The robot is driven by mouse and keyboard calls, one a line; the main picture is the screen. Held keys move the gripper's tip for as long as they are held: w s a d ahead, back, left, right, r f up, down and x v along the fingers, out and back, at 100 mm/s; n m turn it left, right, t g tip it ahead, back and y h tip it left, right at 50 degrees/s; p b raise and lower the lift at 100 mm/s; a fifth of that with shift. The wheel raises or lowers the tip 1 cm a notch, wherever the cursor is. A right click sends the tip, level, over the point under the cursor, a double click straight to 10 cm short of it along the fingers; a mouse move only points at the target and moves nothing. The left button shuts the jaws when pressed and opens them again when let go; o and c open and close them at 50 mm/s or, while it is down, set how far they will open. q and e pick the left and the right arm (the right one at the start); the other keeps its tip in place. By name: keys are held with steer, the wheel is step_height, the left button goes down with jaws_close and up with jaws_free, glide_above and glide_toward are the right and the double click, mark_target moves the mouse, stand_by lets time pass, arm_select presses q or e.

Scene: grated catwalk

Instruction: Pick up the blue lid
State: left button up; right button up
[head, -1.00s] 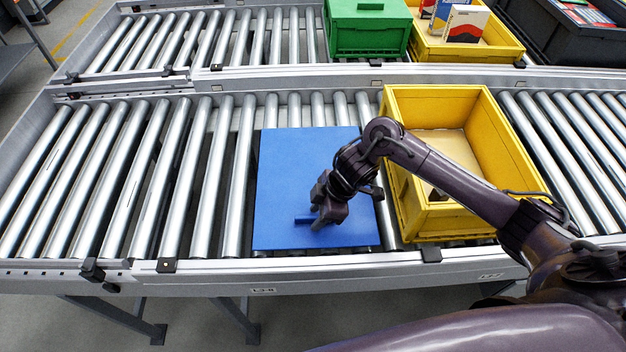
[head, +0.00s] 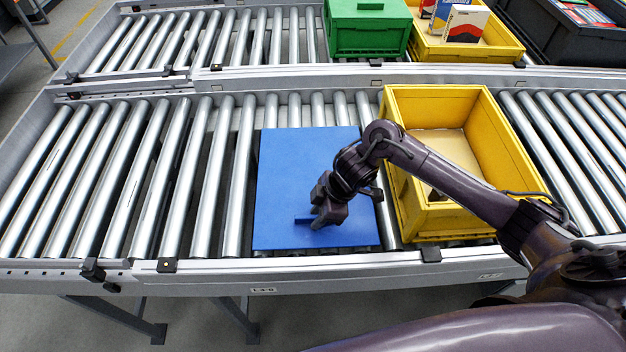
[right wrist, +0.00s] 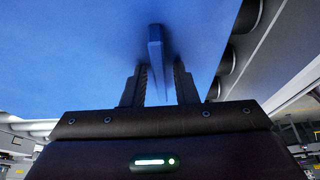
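The blue lid (head: 290,180) lies flat on the rollers of the near conveyor, left of the yellow bin. A raised blue handle (head: 304,219) stands on it, partly hidden by my gripper in the head view. My right gripper (head: 322,219) is at the handle. In the right wrist view the handle (right wrist: 156,48) stands between the two fingers of the right gripper (right wrist: 160,80), which are apart with gaps beside it. The lid (right wrist: 70,60) fills most of that view. My left gripper is not in view.
A yellow bin (head: 425,220) with a brown item inside stands just right of the lid, under my right forearm. Behind, a green container (head: 367,30), another yellow bin (head: 470,50) and a black bin (head: 560,40) stand on the far conveyor. The rollers (head: 150,180) left of the lid are bare.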

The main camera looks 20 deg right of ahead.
jaws_close()
steer(key=shift+w+r, duration=0.1)
steer(key=shift+r, duration=0.05)
